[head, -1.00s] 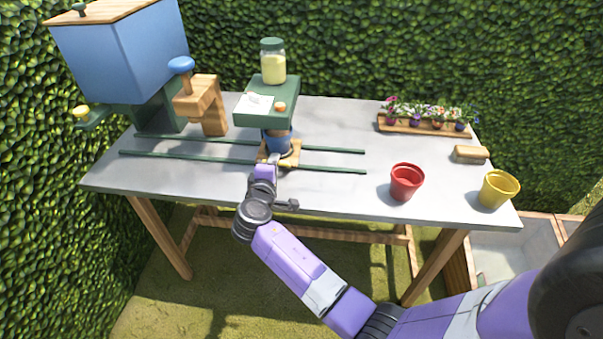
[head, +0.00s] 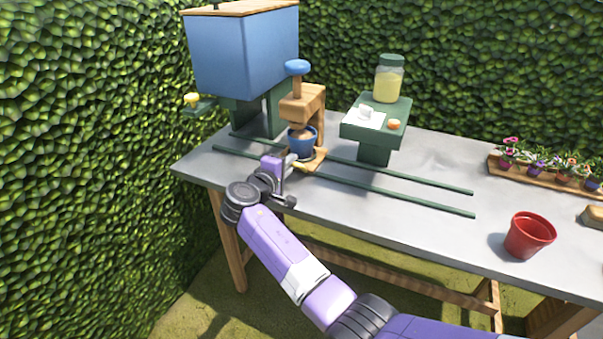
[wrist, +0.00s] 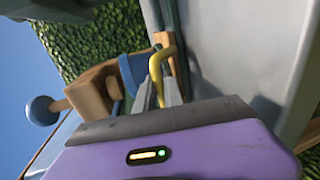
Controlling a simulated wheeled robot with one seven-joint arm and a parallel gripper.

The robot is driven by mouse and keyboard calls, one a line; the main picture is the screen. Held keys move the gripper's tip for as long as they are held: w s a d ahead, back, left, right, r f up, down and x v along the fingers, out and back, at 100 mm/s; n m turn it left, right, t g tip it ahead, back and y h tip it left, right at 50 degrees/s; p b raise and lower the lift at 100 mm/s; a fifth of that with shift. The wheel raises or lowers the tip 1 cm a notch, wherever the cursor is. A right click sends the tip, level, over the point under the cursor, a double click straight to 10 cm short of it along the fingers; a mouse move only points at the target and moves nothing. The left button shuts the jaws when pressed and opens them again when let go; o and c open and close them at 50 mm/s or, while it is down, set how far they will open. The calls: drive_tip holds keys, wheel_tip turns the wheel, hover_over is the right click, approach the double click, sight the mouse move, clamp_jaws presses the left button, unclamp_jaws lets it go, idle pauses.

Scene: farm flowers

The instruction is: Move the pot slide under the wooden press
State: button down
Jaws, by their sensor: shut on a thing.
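The pot slide (head: 315,158) is a small wooden board on two green rails. It carries a blue pot (head: 302,143) with brown filling. The wooden press (head: 318,105), with a blue knob on top, stands over the slide, and its round wooden plunger appears just above the pot. The press also shows in the wrist view (wrist: 92,92), next to part of the blue pot (wrist: 131,70). My gripper (head: 291,164) is at the front of the slide. In the wrist view its fingers are closed on a yellow bent handle (wrist: 156,66). The exact contact between plunger and soil cannot be told.
A big blue hopper (head: 245,50) stands at left with a yellow knob. A green stand (head: 378,125) with a jar (head: 389,80) is right of the press. A red pot (head: 530,236) and a flower tray (head: 545,178) stand farther right. The rails' right part is clear.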

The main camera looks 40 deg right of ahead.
drive_tip(key=shift+w+a, duration=0.3)
drive_tip(key=shift+w, duration=0.35)
drive_tip(key=c, duration=1.5)
unclamp_jaws()
drive_tip(key=shift+o, duration=0.2)
drive_tip(key=v, duration=0.7)
drive_tip(key=shift+s+a, duration=0.2)
drive_tip(key=shift+a, duration=0.15)
